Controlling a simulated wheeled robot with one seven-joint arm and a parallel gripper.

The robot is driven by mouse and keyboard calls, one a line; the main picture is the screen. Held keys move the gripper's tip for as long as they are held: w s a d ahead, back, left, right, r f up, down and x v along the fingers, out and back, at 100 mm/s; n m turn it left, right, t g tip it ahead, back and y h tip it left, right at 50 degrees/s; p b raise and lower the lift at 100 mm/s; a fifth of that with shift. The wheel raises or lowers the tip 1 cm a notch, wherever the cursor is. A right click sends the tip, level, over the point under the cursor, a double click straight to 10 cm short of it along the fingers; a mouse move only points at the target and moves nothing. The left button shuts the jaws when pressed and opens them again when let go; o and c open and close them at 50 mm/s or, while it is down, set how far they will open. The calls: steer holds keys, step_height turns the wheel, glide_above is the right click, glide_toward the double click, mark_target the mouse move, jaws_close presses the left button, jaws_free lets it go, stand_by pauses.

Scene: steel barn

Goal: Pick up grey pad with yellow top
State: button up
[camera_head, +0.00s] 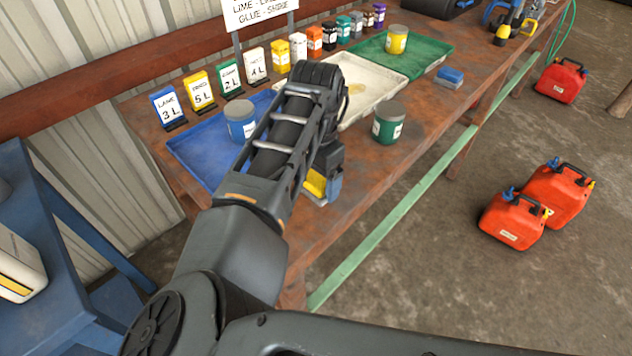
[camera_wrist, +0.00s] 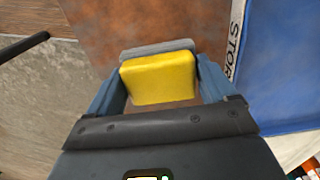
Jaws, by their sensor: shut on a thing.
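The grey pad with yellow top (camera_wrist: 158,78) sits between the two fingers of my gripper (camera_wrist: 160,92) in the wrist view. Its yellow top faces the camera and a strip of its grey base shows at the far edge. In the head view the pad (camera_head: 316,184) shows partly beneath my gripper (camera_head: 326,186), over the front edge area of the brown bench, beside the blue tray. My gripper is shut on the pad. I cannot tell whether the pad touches the bench top, as the arm hides much of it.
The bench (camera_head: 358,180) carries a blue tray (camera_head: 190,158), a white tray (camera_head: 395,80) and a green tray (camera_head: 435,62). A green can (camera_head: 388,124) and a blue-topped pad (camera_head: 450,77) stand along its front. Red fuel cans (camera_head: 515,220) stand on the open floor.

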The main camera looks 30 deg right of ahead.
mark_target(317, 175)
steer(key=shift+r, duration=0.15)
steer(key=shift+r, duration=0.6)
step_height(317, 175, up, 3)
steer(key=shift+d+f+b, duration=0.1)
steer(key=shift+d+b, duration=0.05)
steer(key=shift+b, duration=0.35)
steer(key=d+r+b, duration=0.1)
steer(key=d+r, duration=0.5)
steer(key=d, duration=0.5)
steer(key=shift+w+d+r, duration=0.15)
steer(key=shift+w+r, duration=0.25)
steer(key=o, duration=0.4)
steer(key=shift+c, duration=1.4)
steer(key=shift+s, duration=0.1)
